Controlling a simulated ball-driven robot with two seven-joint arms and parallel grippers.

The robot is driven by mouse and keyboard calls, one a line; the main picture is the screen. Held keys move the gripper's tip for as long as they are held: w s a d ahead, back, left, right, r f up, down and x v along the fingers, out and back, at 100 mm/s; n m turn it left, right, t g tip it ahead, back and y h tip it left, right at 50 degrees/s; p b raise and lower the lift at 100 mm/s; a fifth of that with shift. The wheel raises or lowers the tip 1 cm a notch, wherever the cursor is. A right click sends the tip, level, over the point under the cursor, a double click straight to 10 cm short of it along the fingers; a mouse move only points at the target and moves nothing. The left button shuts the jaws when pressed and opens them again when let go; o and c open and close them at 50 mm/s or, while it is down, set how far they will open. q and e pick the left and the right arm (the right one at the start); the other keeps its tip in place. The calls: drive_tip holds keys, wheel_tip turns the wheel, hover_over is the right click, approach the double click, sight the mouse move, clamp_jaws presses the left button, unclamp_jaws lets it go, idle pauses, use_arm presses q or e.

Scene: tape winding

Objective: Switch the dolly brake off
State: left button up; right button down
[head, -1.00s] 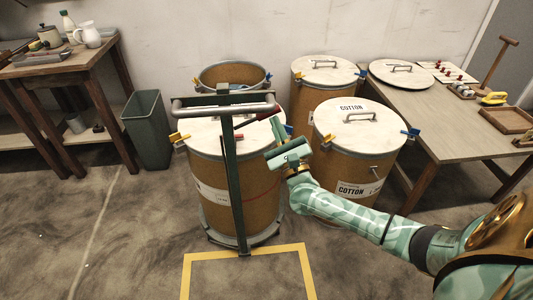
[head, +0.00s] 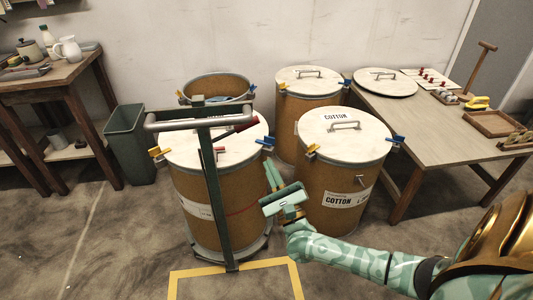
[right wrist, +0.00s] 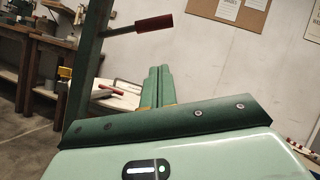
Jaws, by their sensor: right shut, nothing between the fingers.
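The dolly (head: 214,195) is a green upright frame with a grey crossbar, and a brown drum with a white lid (head: 190,200) stands on it. A red-handled lever (head: 238,126) sticks out to the right from the upright, just below the crossbar. It also shows in the right wrist view (right wrist: 154,23), above and apart from my fingers. My right gripper (head: 271,165) is shut and empty, right of the dolly and lower than the lever in the picture. Its closed fingers also show in the right wrist view (right wrist: 158,70). My left gripper is out of view.
A lidded cotton drum (head: 335,190) stands close to the right of my gripper, with more drums behind. A table (head: 430,145) with a lid and tools is at right. A bin (head: 130,145) and a workbench (head: 45,85) are at left. Yellow tape (head: 232,267) marks the floor in front.

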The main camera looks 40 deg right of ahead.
drive_tip(key=shift+v, duration=2.15)
drive_tip(key=shift+w, duration=0.15)
